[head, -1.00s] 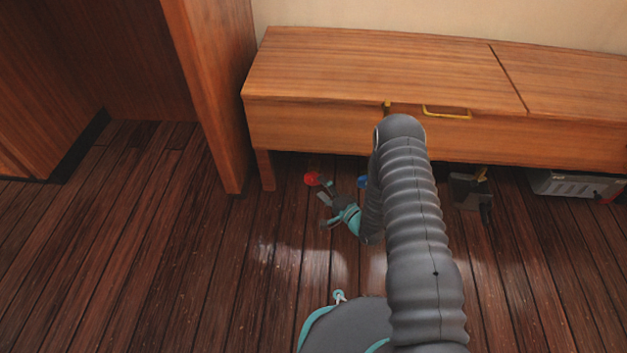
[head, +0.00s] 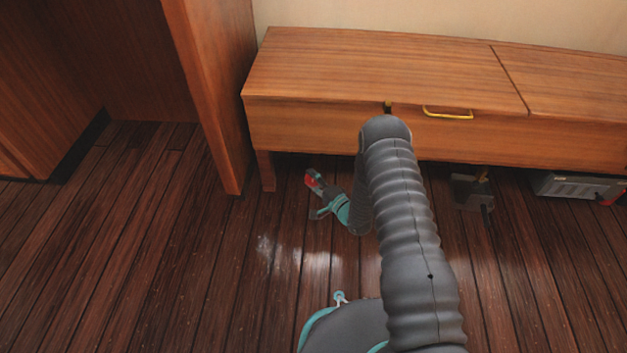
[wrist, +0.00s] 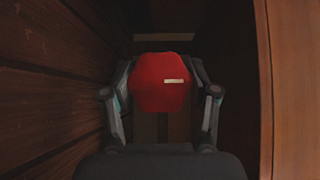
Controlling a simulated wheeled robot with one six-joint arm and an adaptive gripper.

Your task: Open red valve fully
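The red valve (head: 311,179) is a round red knob low under the wooden bench, near its left leg, partly covered by my gripper (head: 316,197). In the wrist view the red valve (wrist: 160,88) faces me, with a short white mark right of its centre. The two fingers of my gripper (wrist: 161,78) stand spread on either side of the knob, close to its edges. I cannot tell whether they touch it. The valve's stem is hidden behind the knob.
The wooden bench (head: 360,65) with a yellow handle (head: 447,113) overhangs the valve. A bench leg (head: 266,171) stands left of it. A dark object (head: 474,190) and a grey box (head: 575,186) lie under the bench to the right. The floor (head: 190,270) at left is clear.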

